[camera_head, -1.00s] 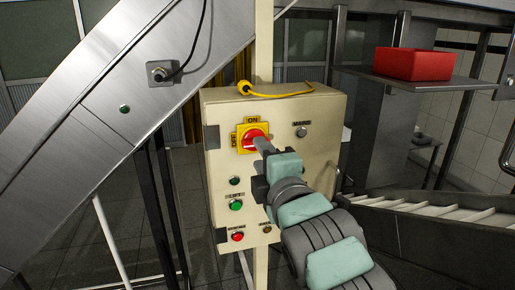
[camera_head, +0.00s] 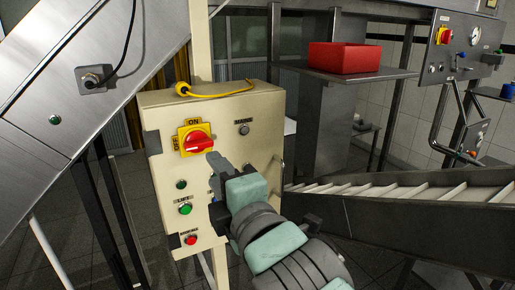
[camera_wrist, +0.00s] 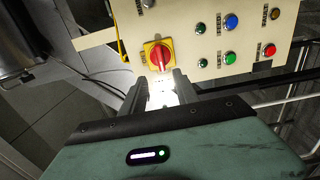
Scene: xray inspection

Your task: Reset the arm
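My arm reaches from the lower right in the head view, and my gripper (camera_head: 214,168) is just in front of the cream control box (camera_head: 259,110). In the wrist view the two fingers of my gripper (camera_wrist: 160,90) stand apart with a bright gap between them and nothing held. The red rotary switch (camera_head: 199,142) on its yellow ON/OFF plate is just above and left of the fingertips in the head view. In the wrist view the switch (camera_wrist: 159,57) lies just beyond the fingertips, and a gap shows between them.
A green button (camera_head: 185,209) and a red button (camera_head: 190,240) sit low on the box. A yellow cable (camera_head: 222,93) lies on top. A steel chute (camera_head: 75,75) stands left, a red bin (camera_head: 344,58) on a shelf behind, and a slatted conveyor (camera_head: 400,190) right.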

